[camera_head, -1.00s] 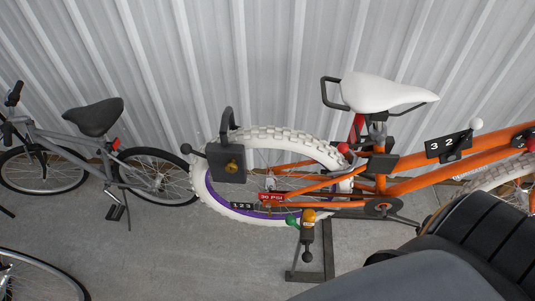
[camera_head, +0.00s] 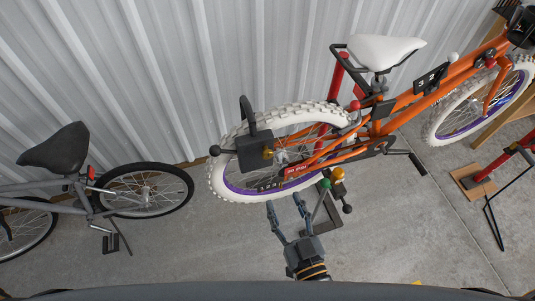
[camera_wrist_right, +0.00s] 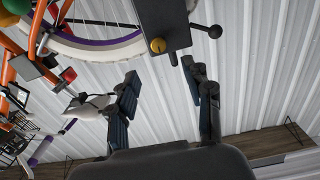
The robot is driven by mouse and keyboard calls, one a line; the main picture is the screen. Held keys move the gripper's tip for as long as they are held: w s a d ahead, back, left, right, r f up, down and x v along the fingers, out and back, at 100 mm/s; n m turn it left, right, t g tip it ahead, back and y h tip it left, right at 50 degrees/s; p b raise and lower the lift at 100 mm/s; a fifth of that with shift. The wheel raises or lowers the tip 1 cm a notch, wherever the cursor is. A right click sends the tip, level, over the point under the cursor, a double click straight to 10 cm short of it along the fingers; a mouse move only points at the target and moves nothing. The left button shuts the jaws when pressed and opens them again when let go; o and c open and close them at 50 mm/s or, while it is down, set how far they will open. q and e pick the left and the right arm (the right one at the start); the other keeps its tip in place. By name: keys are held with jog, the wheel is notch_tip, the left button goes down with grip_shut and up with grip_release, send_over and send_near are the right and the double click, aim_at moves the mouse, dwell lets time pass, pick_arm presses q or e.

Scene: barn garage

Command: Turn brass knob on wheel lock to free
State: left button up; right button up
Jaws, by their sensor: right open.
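The wheel lock (camera_head: 254,151) is a dark box with a black shackle on the white rear tyre of the orange bike. Its brass knob (camera_head: 268,153) sits on the box's front face. In the right wrist view the lock box (camera_wrist_right: 163,22) is at the top, with the brass knob (camera_wrist_right: 157,45) near its lower edge. My right gripper (camera_head: 287,204) is open and empty, below the lock and apart from it in the head view. Its two fingers also show in the right wrist view (camera_wrist_right: 168,92), with the knob beyond their tips. My left gripper is out of view.
The orange bike (camera_head: 400,100) leans on a stand near the corrugated metal wall (camera_head: 150,70). Green and orange knobs (camera_head: 338,174) stick out right of my gripper. A grey bike (camera_head: 85,190) stands at left. The concrete floor between is clear.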

jog(key=r, duration=0.1)
send_near(269, 156)
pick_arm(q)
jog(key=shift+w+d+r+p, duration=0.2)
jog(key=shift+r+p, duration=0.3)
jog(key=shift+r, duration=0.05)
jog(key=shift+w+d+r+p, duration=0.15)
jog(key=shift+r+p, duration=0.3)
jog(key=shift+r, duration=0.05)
pick_arm(e)
jog(key=x, duration=0.9)
jog(key=shift+w+a+r, duration=0.1)
jog(key=shift+a, duration=0.05)
grip_shut()
